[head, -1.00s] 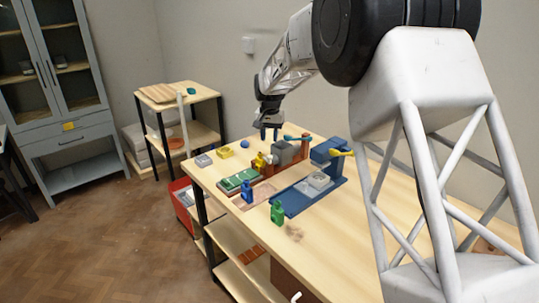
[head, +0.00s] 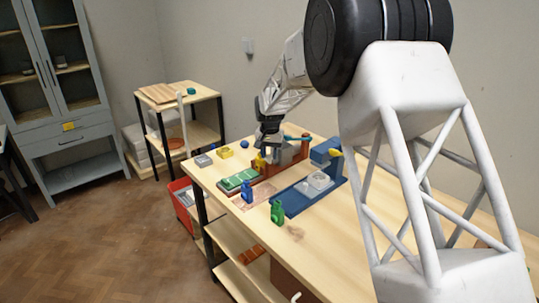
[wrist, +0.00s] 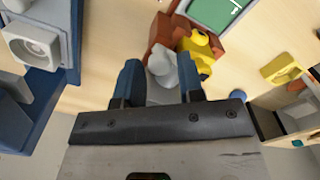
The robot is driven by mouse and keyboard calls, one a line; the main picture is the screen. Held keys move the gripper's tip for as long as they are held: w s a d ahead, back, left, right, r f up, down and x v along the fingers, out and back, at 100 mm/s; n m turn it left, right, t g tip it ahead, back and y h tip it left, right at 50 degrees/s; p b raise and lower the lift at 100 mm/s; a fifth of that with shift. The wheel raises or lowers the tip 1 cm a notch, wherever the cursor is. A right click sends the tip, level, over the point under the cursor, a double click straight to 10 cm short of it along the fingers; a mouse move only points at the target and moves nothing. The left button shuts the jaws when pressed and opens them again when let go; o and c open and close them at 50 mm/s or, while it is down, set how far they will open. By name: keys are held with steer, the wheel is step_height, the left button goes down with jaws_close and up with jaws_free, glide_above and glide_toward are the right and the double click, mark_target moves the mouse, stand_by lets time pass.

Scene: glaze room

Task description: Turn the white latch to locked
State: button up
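A pale grey-white rounded piece (wrist: 163,68), which looks like the white latch, shows in the wrist view between my fingertips, on a grey block beside a red-brown fixture (wrist: 158,36). My gripper (wrist: 160,72) is open, with one blue finger on each side of that piece. I cannot tell whether either finger touches it. In the head view my gripper (head: 268,140) is low over the far part of the bench, at the red-brown fixture (head: 284,166). There it hides part of the fixture, and I cannot make out the latch or its setting.
A blue stand (head: 298,199) with a white round-faced unit (head: 320,180) is close to the right. A yellow figure (wrist: 199,50) stands against the fixture. A green panel (head: 238,180), blue bottle (head: 247,191) and green bottle (head: 277,212) are nearer. The bench's front right (head: 340,240) is clear.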

steer(key=shift+f, duration=0.25)
steer(key=shift+c, duration=0.4)
steer(key=c, duration=0.6)
steer(key=shift+o, duration=0.2)
steer(key=shift+n, duration=0.8)
steer(key=o, duration=0.6)
